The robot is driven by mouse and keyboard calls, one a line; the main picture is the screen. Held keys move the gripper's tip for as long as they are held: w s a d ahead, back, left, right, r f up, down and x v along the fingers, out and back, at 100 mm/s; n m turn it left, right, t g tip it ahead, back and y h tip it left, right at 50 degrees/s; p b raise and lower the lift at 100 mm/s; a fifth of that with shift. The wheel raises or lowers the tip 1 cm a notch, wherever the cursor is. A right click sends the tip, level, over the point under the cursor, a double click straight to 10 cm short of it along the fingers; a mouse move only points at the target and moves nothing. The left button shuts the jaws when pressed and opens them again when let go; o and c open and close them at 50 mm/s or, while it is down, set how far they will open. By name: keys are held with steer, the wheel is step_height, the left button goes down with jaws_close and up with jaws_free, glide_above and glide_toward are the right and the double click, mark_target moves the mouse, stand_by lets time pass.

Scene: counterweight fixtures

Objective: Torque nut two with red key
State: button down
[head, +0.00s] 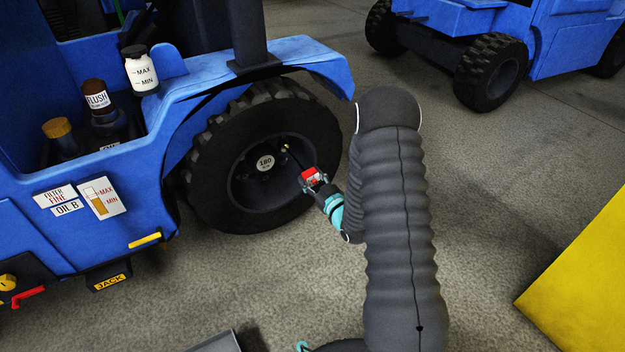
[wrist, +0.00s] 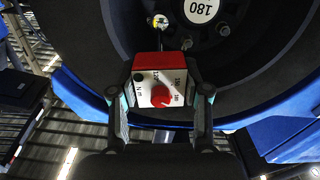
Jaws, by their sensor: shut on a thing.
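The red key (head: 310,177) is a small red box with a thin dark shaft pointing at the wheel hub. My gripper (head: 318,186) is shut on it, with one finger on each side. In the wrist view the key (wrist: 160,65) shows a white dial face with a red knob, between the fingertips of my gripper (wrist: 161,92). The shaft's far end is at or near a yellow-marked nut (wrist: 160,21) on the black wheel (head: 212,177). I cannot tell whether it is seated. Other nuts (wrist: 223,30) show around the hub; no nut numbers are readable.
The hub plate (head: 265,163) reads 180. A blue truck body (head: 110,225) with bottles, caps and labels stands left of the wheel; its fender (head: 300,52) arches above. A second blue vehicle (head: 575,38) is behind, a yellow block (head: 585,290) at right.

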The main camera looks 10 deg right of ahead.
steer(key=shift+x, duration=0.8)
stand_by(0.5)
stand_by(0.5)
steer(key=m, duration=0.6)
steer(key=shift+m, duration=0.8)
steer(key=m, duration=0.4)
stand_by(0.3)
steer(key=shift+s, duration=0.15)
